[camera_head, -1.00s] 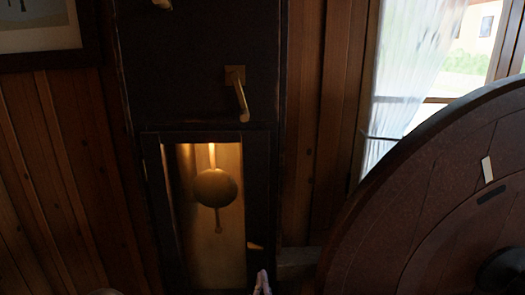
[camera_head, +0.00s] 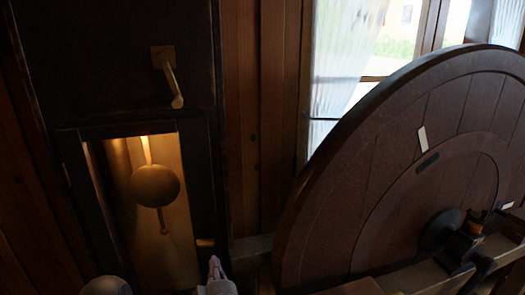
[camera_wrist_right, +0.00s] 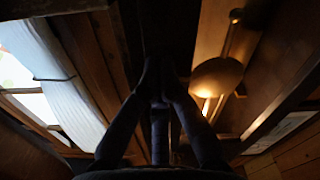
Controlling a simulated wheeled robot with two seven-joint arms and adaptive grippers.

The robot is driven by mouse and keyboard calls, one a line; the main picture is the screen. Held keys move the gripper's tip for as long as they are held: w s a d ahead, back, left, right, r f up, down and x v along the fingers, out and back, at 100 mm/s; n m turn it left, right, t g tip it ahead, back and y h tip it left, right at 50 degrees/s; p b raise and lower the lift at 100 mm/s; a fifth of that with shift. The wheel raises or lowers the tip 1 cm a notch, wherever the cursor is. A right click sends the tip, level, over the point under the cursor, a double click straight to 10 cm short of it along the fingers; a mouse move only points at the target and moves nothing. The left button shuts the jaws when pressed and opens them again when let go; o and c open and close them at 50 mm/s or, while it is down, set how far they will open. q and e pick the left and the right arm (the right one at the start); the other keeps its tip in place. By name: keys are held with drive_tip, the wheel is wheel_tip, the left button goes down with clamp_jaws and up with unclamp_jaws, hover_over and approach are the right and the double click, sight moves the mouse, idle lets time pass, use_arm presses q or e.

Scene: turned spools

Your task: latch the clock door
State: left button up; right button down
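The clock is a tall dark case, and its door (camera_head: 198,180) is a dark frame around a lit pane with a brass pendulum (camera_head: 155,186) behind it. The door looks level with the case; a small gap cannot be ruled out. A small brass latch (camera_head: 205,242) lies nearly level at the door's lower right edge. My right gripper (camera_head: 214,266) is just below the latch, apparently apart from it. In the right wrist view its dark fingers (camera_wrist_right: 161,78) come together at the tips, with nothing seen between them; the pendulum (camera_wrist_right: 216,77) shows to their right.
A brass handle (camera_head: 168,78) hangs on the case above the door. A large dark wooden wheel (camera_head: 385,170) fills the right side, with a window (camera_head: 345,60) behind it. A strip of plank wall (camera_head: 255,130) lies between clock and wheel.

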drive_tip(key=shift+x, duration=1.25)
drive_tip(key=shift+s+a+r+p, duration=0.1)
drive_tip(key=shift+a+r+p, duration=0.15)
drive_tip(key=shift+r+p, duration=0.35)
drive_tip(key=shift+d+r+p, duration=0.1)
drive_tip(key=shift+d+p, duration=0.05)
drive_tip(key=shift+p, duration=0.6)
idle(0.6)
idle(0.5)
drive_tip(key=p+v, duration=0.1)
drive_tip(key=v, duration=0.5)
drive_tip(key=shift+d+f, duration=0.2)
drive_tip(key=shift+f, duration=0.15)
idle(0.4)
